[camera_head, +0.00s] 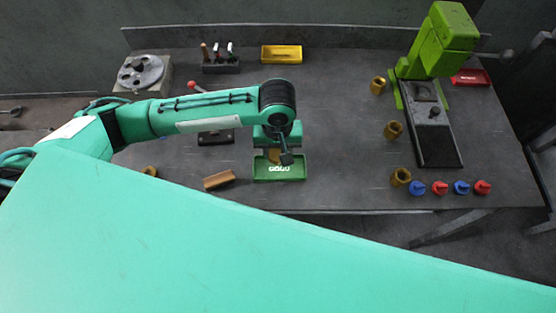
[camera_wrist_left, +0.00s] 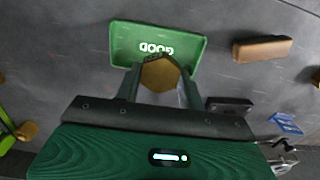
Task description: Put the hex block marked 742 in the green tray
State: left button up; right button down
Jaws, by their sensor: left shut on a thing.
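The green tray (camera_head: 292,172), lettered GOOD, lies on the grey table in the head view. It also shows at the top of the left wrist view (camera_wrist_left: 120,44). My left gripper (camera_head: 276,152) is over the back part of the tray. In the left wrist view its fingers (camera_wrist_left: 160,82) are shut on a brass-coloured hex block (camera_wrist_left: 158,76), which overlaps the tray's near edge in the picture. I cannot tell whether the block touches the tray. Its marking is too small to read. My right gripper is not in view.
A brown bar (camera_head: 219,179) lies left of the tray. Several brass blocks (camera_head: 393,130) stand near the green press (camera_head: 440,45), with red and blue knobs (camera_head: 439,188) at the front. A yellow tray (camera_head: 281,54) and red tray (camera_head: 470,77) lie at the back.

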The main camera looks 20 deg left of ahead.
aim_at(277, 169)
pick_arm(q)
notch_tip(277, 169, down, 3)
jog(key=shift+r, duration=0.1)
notch_tip(277, 169, down, 4)
jog(key=shift+r+p, duration=0.1)
jog(key=shift+p, duration=0.3)
jog(key=o, duration=1.2)
jog(key=shift+c, duration=0.2)
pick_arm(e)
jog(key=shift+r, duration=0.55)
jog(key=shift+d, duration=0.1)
